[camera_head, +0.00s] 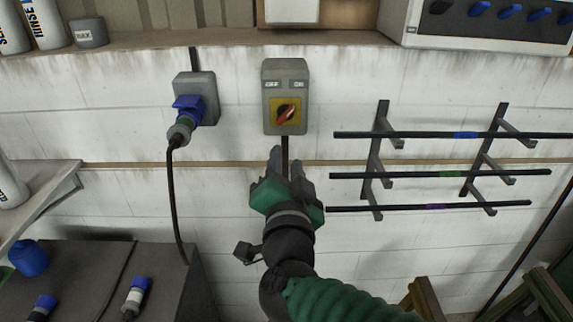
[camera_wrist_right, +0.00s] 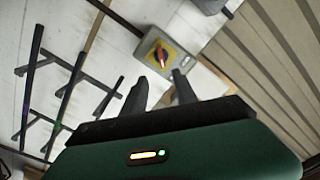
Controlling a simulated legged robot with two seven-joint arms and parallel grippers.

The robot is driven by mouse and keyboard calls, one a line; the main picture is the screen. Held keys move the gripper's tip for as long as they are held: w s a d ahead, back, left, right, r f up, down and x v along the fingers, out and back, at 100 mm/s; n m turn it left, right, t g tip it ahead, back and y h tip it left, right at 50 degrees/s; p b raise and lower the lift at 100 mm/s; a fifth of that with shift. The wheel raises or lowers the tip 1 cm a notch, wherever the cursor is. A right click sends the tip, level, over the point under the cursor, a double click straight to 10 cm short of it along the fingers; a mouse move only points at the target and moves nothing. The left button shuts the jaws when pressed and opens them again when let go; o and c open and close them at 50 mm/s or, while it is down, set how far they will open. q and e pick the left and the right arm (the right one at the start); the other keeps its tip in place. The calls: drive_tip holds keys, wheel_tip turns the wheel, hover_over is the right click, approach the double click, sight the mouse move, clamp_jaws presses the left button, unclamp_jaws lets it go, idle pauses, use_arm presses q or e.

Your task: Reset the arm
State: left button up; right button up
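My right gripper (camera_head: 286,160) reaches up from the lower middle in the head view, just below a grey switch box. Its two fingers are apart with nothing between them. In the right wrist view the gripper (camera_wrist_right: 160,78) also shows a gap between its fingertips. The switch box (camera_head: 285,72) on the wall has a red rotary knob (camera_head: 285,112) on a yellow plate, set at a slant. The knob (camera_wrist_right: 160,56) also shows beyond the fingertips in the wrist view. I cannot tell the exact distance. My left gripper is not in view.
A blue plug (camera_head: 187,106) sits in a wall socket left of the switch box, its black cable hanging down. A wall rack (camera_head: 378,150) with several dark rods stands to the right. A shelf (camera_head: 230,40) runs above. A dark cabinet (camera_head: 80,265) is at lower left.

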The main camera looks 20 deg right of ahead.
wheel_tip(320, 180, down, 18)
drive_tip(key=w+a+n+g+y, duration=0.1)
drive_tip(key=a+n+g+y, duration=0.1)
drive_tip(key=n+g+y, duration=0.5)
drive_tip(key=s+d+f+n+g+h, duration=0.1)
drive_tip(key=s+d+f+n+g, duration=0.1)
drive_tip(key=s+f, duration=0.6)
drive_tip(key=s+d+f+n+g+h, duration=0.1)
drive_tip(key=s+d+f+n+g, duration=0.1)
drive_tip(key=s+d+f+g, duration=0.3)
drive_tip(key=s+f, duration=0.3)
drive_tip(key=f, duration=0.3)
drive_tip(key=shift+s+d+g, duration=0.2)
drive_tip(key=shift+g, duration=0.2)
